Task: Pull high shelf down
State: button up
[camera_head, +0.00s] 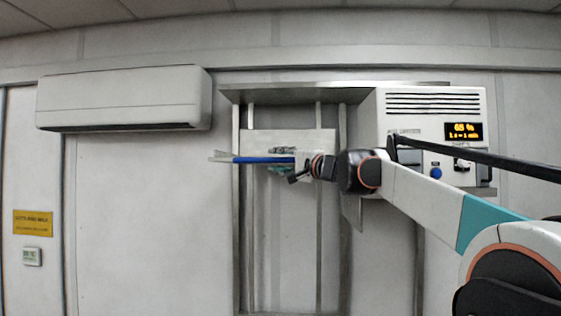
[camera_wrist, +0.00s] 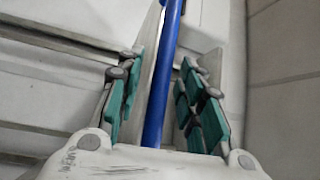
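The high shelf is a flat steel shelf (camera_head: 290,94) across the top of vertical rails on the wall. A blue bar (camera_head: 262,160) sticks out to the left below it, in front of a pale panel (camera_head: 288,138). How the bar joins the shelf is hidden. My gripper (camera_head: 282,161) is at the bar's right part. In the wrist view, the blue bar (camera_wrist: 164,75) runs between the teal-padded fingers of my gripper (camera_wrist: 165,105). The fingers stand apart with visible gaps at both sides of the bar, so I see no firm grip.
A control box (camera_head: 435,103) with a lit yellow display hangs at the right, close behind my arm. An air conditioner (camera_head: 125,98) is on the wall at the left. A yellow sign (camera_head: 33,222) is at the far left. The wall space below the bar looks clear.

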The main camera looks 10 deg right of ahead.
grip_shut()
notch_tip(320, 180, down, 66)
jog(key=b, duration=3.2)
jog(key=shift+f, duration=0.25)
jog(key=shift+s+f, duration=0.1)
jog(key=shift+o, duration=0.6)
grip_release()
jog(key=v, duration=1.2)
